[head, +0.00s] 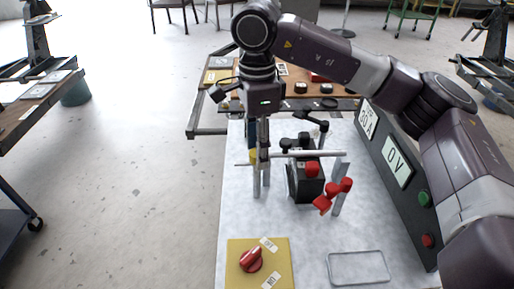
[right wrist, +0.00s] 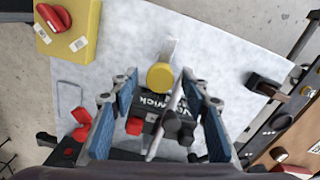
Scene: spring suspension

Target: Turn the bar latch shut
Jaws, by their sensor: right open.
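A silver bar (head: 318,154), which I take for the bar latch, lies nearly level across the top of a black block (head: 304,187) on the pale tabletop. A yellow round end (head: 252,156) shows at its left. My right gripper (head: 261,187) points down at the bar's left part, fingers apart. In the right wrist view its blue-padded fingers (right wrist: 160,78) are open. The yellow round piece (right wrist: 160,76), the block (right wrist: 152,116) and the bar (right wrist: 166,124) show between them. I cannot tell whether the fingers touch the bar. My left gripper is out of view.
Red handles (head: 334,195) stand right of the block. A yellow plate (head: 237,274) with a red knob (head: 250,259) and a wire frame (head: 357,267) lie in front. A dark panel (head: 398,180) with displays and buttons borders the right. A wooden bench (head: 222,90) stands behind.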

